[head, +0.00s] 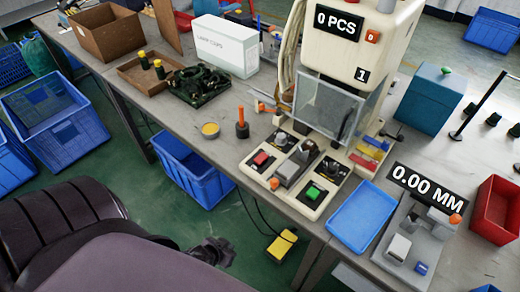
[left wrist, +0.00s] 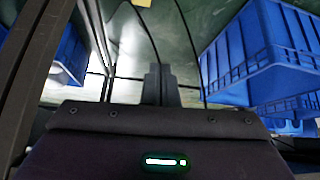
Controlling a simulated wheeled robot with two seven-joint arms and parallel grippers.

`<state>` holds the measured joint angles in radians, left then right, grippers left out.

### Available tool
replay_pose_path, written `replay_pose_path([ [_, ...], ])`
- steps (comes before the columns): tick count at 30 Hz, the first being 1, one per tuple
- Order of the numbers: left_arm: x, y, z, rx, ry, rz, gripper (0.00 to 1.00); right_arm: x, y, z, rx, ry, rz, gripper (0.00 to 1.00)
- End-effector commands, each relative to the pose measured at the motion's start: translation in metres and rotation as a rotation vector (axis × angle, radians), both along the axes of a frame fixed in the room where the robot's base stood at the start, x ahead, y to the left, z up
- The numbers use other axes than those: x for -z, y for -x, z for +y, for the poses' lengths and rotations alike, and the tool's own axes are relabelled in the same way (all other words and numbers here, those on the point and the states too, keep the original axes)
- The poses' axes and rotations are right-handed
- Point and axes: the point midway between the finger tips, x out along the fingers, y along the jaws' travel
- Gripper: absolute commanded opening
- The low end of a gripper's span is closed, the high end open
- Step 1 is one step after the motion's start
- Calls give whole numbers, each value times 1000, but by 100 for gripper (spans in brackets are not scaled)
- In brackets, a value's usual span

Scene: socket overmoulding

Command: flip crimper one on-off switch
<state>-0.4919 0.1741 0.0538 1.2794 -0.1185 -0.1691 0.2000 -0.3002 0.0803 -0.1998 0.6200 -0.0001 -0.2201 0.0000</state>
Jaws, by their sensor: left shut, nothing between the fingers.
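Crimper one (head: 345,75) is the cream machine marked "1", standing on the bench with a "0 PCS" display (head: 338,23). A small orange-red switch marked "0" (head: 372,36) is on the upper right of its front. On its base are a red button (head: 261,158) and a green button (head: 313,192). My left gripper (head: 226,252) is low, in front of the bench and well apart from the crimper. In the left wrist view its fingers (left wrist: 160,75) are together and hold nothing. My right gripper is not in view.
The bench edge (head: 225,170) lies between my left gripper and the crimper. A blue crate (head: 190,175) is under the bench, and a yellow pedal (head: 281,245) is on the floor. A blue tray (head: 362,215) and a gauge reading "0.00 MM" (head: 425,188) are right of the crimper.

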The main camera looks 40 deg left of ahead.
Motion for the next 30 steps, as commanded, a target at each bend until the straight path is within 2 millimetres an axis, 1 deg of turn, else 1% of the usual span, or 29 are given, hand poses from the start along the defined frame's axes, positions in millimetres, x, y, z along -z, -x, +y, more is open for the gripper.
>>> replay_pose_path([
  [1,-16,-18,11,-10,0,-63,0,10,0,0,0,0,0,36],
  [2,-30,-29,18,-17,0,-100,0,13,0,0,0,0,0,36],
  [3,-48,-42,25,-22,1,-149,0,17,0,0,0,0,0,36],
  [5,-78,-60,36,-28,2,-224,0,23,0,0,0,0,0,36],
  [6,-99,-71,42,-27,2,-272,0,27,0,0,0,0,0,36],
  [8,-131,-85,48,-21,1,-344,0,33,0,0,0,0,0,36],
  [9,-153,-94,51,-15,0,-390,0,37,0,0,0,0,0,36],
  [11,-186,-104,53,0,-1,-455,0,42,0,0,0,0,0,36],
  [12,-207,-110,54,11,-3,-496,0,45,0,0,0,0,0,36],
  [14,-236,-116,52,30,-4,-550,0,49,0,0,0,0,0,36],
  [15,-254,-119,49,44,-3,-582,0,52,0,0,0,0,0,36],
  [18,-291,-123,43,77,-5,-648,0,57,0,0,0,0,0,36],
  [21,-315,-125,36,102,-5,-689,0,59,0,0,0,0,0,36],
  [24,-327,-125,33,114,-4,-708,0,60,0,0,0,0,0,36],
  [27,-332,-126,32,118,-5,-715,0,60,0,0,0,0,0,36],
  [30,-332,-126,32,118,-4,-715,0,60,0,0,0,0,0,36],
])
